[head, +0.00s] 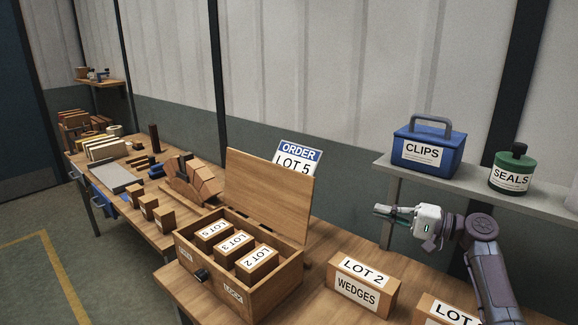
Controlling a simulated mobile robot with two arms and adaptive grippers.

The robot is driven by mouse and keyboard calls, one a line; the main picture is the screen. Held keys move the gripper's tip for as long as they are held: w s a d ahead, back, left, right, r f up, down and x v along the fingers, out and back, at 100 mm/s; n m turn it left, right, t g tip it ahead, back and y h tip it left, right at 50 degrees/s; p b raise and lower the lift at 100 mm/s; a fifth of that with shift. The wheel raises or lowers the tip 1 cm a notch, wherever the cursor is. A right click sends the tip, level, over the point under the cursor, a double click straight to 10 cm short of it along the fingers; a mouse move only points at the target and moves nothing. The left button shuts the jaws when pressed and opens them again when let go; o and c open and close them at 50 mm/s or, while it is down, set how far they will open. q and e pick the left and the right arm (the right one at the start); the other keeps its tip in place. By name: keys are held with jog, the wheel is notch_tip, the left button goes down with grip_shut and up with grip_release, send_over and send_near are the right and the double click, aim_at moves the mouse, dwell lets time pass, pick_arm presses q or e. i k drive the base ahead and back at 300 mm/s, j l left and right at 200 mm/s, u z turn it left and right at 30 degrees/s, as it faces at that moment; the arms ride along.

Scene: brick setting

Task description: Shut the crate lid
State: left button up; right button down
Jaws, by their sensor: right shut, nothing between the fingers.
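The wooden crate (262,301) stands on the workbench in the middle of the head view. Its wooden lid (268,190) is open, standing up at the back edge and leaning slightly backward. Inside the crate sit three blocks labelled LOT 5 (214,230), LOT 3 (234,243) and LOT 2 (258,259). A dark knob-like part (201,275) shows on the crate's front. My right gripper (382,211) is shut and empty, in the air to the right of the lid and apart from it, fingers pointing left. My left gripper is not in view.
A LOT 2 WEDGES box (362,286) and another LOT box (440,312) stand right of the crate. A shelf (545,189) with a blue CLIPS bin (428,147) and green SEALS jar (513,170) is near my right gripper. An ORDER LOT 5 sign (298,158) stands behind the lid.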

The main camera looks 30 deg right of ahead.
aim_at(279, 197)
jog(key=i, duration=0.85)
